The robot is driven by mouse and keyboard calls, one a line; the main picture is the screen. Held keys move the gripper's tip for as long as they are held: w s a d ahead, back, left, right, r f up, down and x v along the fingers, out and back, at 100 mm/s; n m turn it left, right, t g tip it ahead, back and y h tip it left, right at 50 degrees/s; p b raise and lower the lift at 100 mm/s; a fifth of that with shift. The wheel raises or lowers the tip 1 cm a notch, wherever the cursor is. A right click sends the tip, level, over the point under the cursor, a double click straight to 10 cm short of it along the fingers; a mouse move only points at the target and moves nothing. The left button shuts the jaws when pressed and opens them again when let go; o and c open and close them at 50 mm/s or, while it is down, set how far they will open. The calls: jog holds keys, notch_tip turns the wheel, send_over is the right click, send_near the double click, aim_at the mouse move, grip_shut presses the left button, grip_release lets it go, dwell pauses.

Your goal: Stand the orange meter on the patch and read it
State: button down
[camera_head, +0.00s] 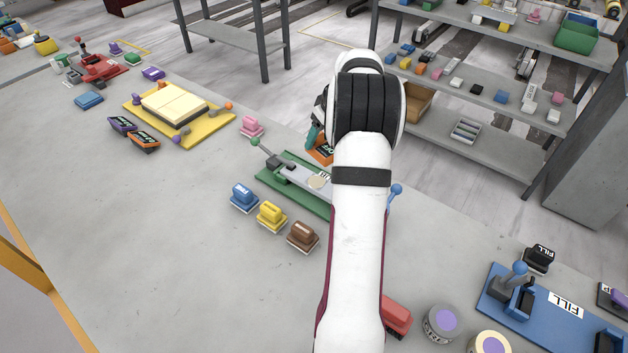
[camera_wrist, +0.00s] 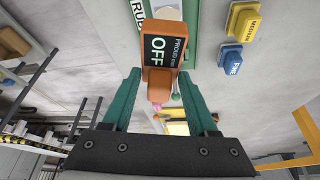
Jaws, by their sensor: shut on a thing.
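My gripper (camera_wrist: 158,84) is shut on the orange meter (camera_wrist: 162,28), with one green finger on each side of its narrow grip. The meter's dark display reads "PROUD mm" and "OFF". In the head view the meter (camera_head: 322,154) shows partly beside my gripper (camera_head: 313,136), at the far side of the green fixture (camera_head: 287,191). The patch (camera_head: 318,183) is a round beige disc on the fixture's grey plate. Its pale disc also shows in the wrist view (camera_wrist: 168,13), partly hidden by the meter. I cannot tell whether the meter touches anything.
Blue (camera_head: 244,197), yellow (camera_head: 271,215) and brown (camera_head: 302,237) blocks stand along the fixture's near side. A green-knobbed lever (camera_head: 256,143) rises at its left end. An orange-brown thing (camera_wrist: 12,42) is left in the wrist view. The slab's (camera_head: 120,240) left front is clear.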

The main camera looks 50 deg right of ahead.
aim_at(316, 154)
jog(key=s+d+r+m, duration=0.1)
jog(key=s+m, duration=0.1)
jog(key=s, duration=0.8)
jog(key=shift+h, duration=0.3)
jog(key=w+f, duration=0.2)
jog(key=w, duration=0.1)
jog(key=w+a+f, duration=0.1)
jog(key=w+f, duration=0.1)
jog(key=w, duration=0.2)
jog(key=w+f, duration=0.2)
jog(key=w, duration=0.1)
jog(key=shift+w+a+f, duration=0.25)
jog(key=shift+w, duration=0.1)
jog(key=shift+w+f, duration=0.2)
jog(key=shift+f, duration=1.95)
jog(key=shift+f, duration=0.1)
jog(key=shift+c, duration=0.9)
grip_release()
